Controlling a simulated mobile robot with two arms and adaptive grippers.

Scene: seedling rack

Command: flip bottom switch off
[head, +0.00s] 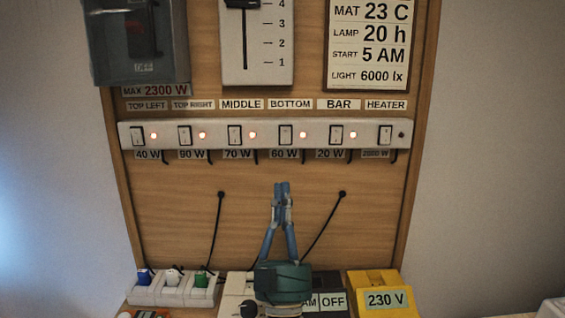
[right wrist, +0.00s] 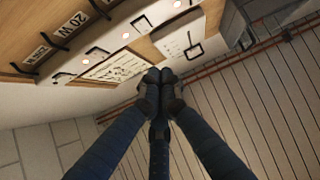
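The bottom switch (head: 286,135) is a white rocker in a black frame on the white switch strip (head: 220,138), under the label BOTTOM (head: 290,104). The red light (head: 303,134) to its right is lit. My right gripper (head: 282,187) points up from below, with its blue fingertips together and nothing seen between them. In the picture its tips are just below the bottom switch and its 60 W label; I cannot tell how far they are from the board. The right wrist view also shows the closed fingertips (right wrist: 159,76). My left gripper is not in view.
Neighbouring switches are middle (head: 235,135) on the left and bar (head: 336,135) on the right, both with lit lights. The heater light (head: 401,136) is dark. Below are a socket block with plugs (head: 173,292), a yellow 230 V box (head: 375,282) and two black cables.

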